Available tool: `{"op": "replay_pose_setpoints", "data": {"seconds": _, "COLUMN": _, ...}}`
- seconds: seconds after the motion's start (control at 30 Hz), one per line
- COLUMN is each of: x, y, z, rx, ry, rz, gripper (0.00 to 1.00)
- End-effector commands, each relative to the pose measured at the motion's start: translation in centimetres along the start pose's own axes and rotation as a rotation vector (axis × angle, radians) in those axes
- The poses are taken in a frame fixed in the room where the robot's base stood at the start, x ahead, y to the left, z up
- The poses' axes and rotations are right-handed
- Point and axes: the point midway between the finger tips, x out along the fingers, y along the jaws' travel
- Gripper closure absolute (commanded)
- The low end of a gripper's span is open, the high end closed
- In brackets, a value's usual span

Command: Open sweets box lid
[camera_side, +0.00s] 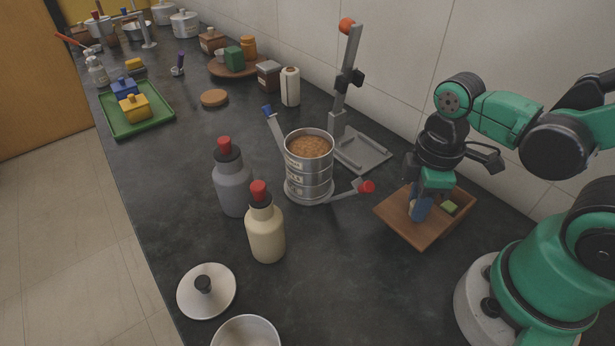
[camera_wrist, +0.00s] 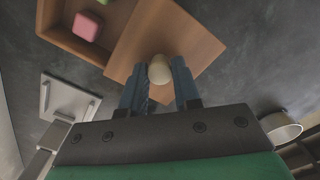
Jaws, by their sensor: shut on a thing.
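The sweets box (camera_side: 400,226) is a brown wooden box on the counter in front of my base. Its flat wooden lid (camera_wrist: 200,45) covers only part of it, and a pink sweet (camera_wrist: 87,26) shows in the uncovered part in the wrist view. A green sweet (camera_side: 449,208) shows inside in the side view. My gripper (camera_side: 418,212) points down over the box, its blue fingers shut on the lid's pale round knob (camera_wrist: 160,69). The fingers hide part of the knob and lid in the side view.
A steel canister stack (camera_side: 310,178) with a red-tipped lever stands left of the box. A press stand (camera_side: 362,150) stands behind it. Grey (camera_side: 232,185) and cream (camera_side: 266,232) bottles stand further left. A pot lid (camera_side: 206,292) lies in front. The counter between is clear.

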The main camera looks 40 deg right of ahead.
Motion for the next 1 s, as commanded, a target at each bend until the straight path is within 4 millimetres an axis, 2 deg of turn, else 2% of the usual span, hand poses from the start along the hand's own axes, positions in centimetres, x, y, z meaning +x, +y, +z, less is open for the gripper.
{"op": "replay_pose_setpoints", "data": {"seconds": 0.03, "x": 0.0, "y": -0.2, "z": -0.3, "rx": -0.006, "ry": 0.014, "rz": -0.011, "gripper": 1.0}}
{"op": "replay_pose_setpoints", "data": {"seconds": 0.07, "x": 0.0, "y": -0.2, "z": -0.3, "rx": -0.006, "ry": 0.014, "rz": -0.011, "gripper": 0.68}}
{"op": "replay_pose_setpoints", "data": {"seconds": 0.1, "x": 0.0, "y": -0.2, "z": -0.3, "rx": -0.006, "ry": 0.013, "rz": -0.011, "gripper": 0.56}}
{"op": "replay_pose_setpoints", "data": {"seconds": 0.17, "x": 0.0, "y": -0.2, "z": -0.3, "rx": -0.006, "ry": 0.012, "rz": -0.011, "gripper": 0.42}}
{"op": "replay_pose_setpoints", "data": {"seconds": 0.57, "x": -0.3, "y": -0.1, "z": -0.2, "rx": -0.004, "ry": 0.008, "rz": -0.01, "gripper": 0.42}}
{"op": "replay_pose_setpoints", "data": {"seconds": 1.0, "x": -3.9, "y": -0.1, "z": -0.2, "rx": -0.004, "ry": 0.009, "rz": -0.01, "gripper": 0.42}}
